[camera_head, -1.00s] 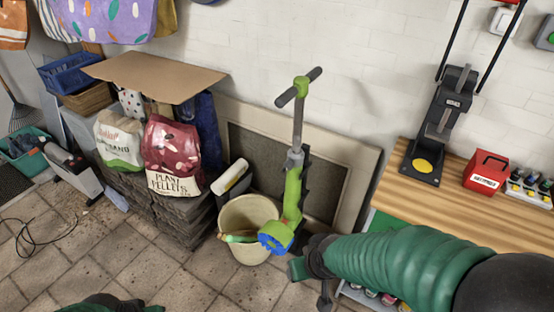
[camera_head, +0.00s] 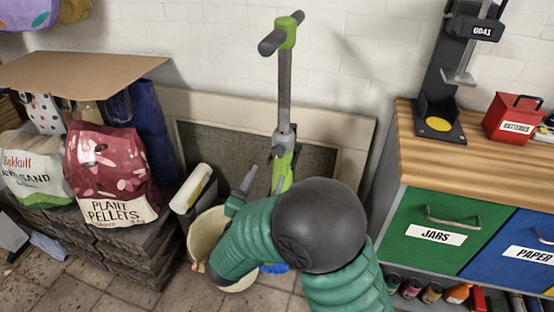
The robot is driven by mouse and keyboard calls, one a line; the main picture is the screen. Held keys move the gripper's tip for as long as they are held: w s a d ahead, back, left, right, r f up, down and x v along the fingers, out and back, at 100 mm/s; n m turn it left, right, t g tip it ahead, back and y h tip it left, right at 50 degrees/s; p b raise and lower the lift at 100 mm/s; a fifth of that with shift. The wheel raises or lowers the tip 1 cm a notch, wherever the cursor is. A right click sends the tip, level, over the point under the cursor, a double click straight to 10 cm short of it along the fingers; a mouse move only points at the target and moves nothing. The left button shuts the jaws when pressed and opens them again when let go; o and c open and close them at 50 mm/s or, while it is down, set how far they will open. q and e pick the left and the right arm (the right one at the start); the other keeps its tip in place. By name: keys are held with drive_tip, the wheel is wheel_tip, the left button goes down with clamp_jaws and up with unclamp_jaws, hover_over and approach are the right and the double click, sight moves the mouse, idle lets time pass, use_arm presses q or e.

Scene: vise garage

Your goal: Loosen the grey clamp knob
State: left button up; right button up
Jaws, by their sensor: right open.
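A green and grey scooter-like tool (camera_head: 284,85) stands upright against the back wall, with a dark crossbar handle (camera_head: 281,34) at its top. A grey collar (camera_head: 284,136) sits where its pole meets the green lower body; I cannot tell for sure whether this is the clamp knob. My right gripper (camera_head: 256,180) is open, just left of the green body and below the collar, and holds nothing I can see. My right arm hides most of the tool's lower part; a bit of its blue base (camera_head: 274,268) shows. My left gripper is out of view.
A cream bucket (camera_head: 203,238) stands behind my right arm. Plant pellet and sand bags (camera_head: 105,180) rest on stacked slabs at left. A wooden bench (camera_head: 482,160) at right bears a dark stand (camera_head: 447,85) and a red batteries box (camera_head: 512,118), above green and blue drawers.

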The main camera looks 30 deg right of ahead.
sight(277, 154)
drive_tip(key=b+x, duration=0.1)
drive_tip(key=x, duration=0.8)
drive_tip(key=shift+w+a, duration=0.1)
drive_tip(key=shift+a, duration=0.05)
drive_tip(key=shift+w+d, duration=0.25)
drive_tip(key=shift+d, duration=0.1)
clamp_jaws()
